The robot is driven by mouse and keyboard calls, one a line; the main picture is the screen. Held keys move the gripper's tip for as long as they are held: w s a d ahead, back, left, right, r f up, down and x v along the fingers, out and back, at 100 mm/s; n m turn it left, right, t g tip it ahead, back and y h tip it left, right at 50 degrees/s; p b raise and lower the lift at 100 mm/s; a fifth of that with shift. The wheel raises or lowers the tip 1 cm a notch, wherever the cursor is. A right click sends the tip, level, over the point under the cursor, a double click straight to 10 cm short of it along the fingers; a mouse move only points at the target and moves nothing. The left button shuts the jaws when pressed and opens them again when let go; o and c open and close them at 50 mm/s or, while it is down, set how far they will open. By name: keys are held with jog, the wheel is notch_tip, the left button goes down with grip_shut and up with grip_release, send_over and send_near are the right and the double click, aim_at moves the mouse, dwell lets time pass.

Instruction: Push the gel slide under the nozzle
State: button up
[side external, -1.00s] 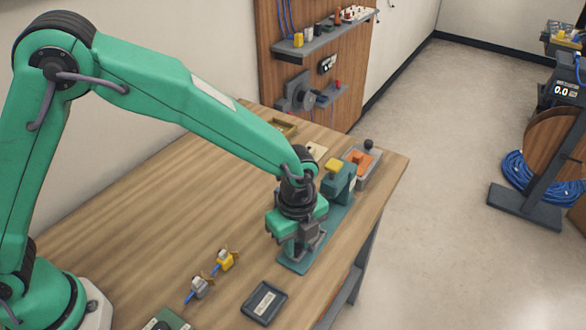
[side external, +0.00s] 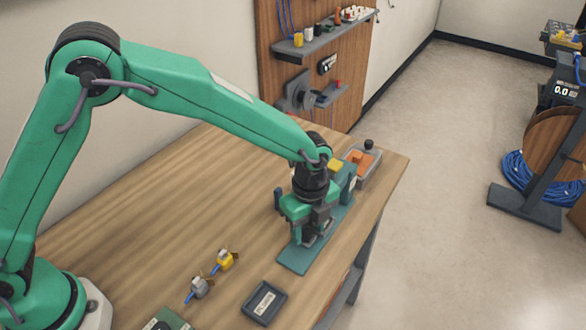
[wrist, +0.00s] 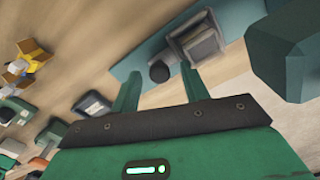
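The gel slide (wrist: 197,38) shows in the wrist view as a grey block on a teal rail (wrist: 140,65), with a round black knob (wrist: 159,72) beside it. The rail also shows in the side view (side external: 296,262), running back to the teal nozzle stand (side external: 347,182) with its yellow top (side external: 335,165). A large dark green block at the right of the wrist view (wrist: 283,50) may be part of this stand. My gripper (wrist: 158,69) is open, its fingers apart, with the knob appearing between their tips. My gripper hides much of the slide in the side view; contact cannot be told.
A grey bin with orange contents (side external: 362,163) stands behind the stand. The left middle of the table is clear.

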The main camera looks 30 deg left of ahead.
aim_at(308, 231)
dwell(0.3)
jog(key=shift+r, duration=3.9)
jog(key=shift+n, duration=0.3)
jog(key=shift+c, duration=0.2)
jog(key=n, duration=0.3)
jog(key=shift+s+a+f+n+t+h, duration=0.15)
jog(key=shift+s+n+t+h, duration=0.15)
jog(key=shift+s+n+t, duration=0.1)
jog(key=s+n+t, duration=0.1)
jog(key=n, duration=0.3)
jog(key=n+t+h, duration=0.1)
jog(key=n, duration=0.4)
jog(key=s+a+n, duration=0.1)
jog(key=n, duration=0.3)
jog(key=shift+s+a+f+n+t+h, duration=0.1)
jog(key=shift+s+n+t+h, duration=0.2)
jog(key=shift+s+t+h, duration=0.1)
jog(key=shift+w+f, duration=0.1)
jog(key=shift+f, duration=0.1)
jog(key=shift+w+a+x, duration=0.1)
jog(key=shift+x, duration=1.75)
jog(key=shift+w+a+x, duration=0.1)
jog(key=shift+x, duration=1.8)
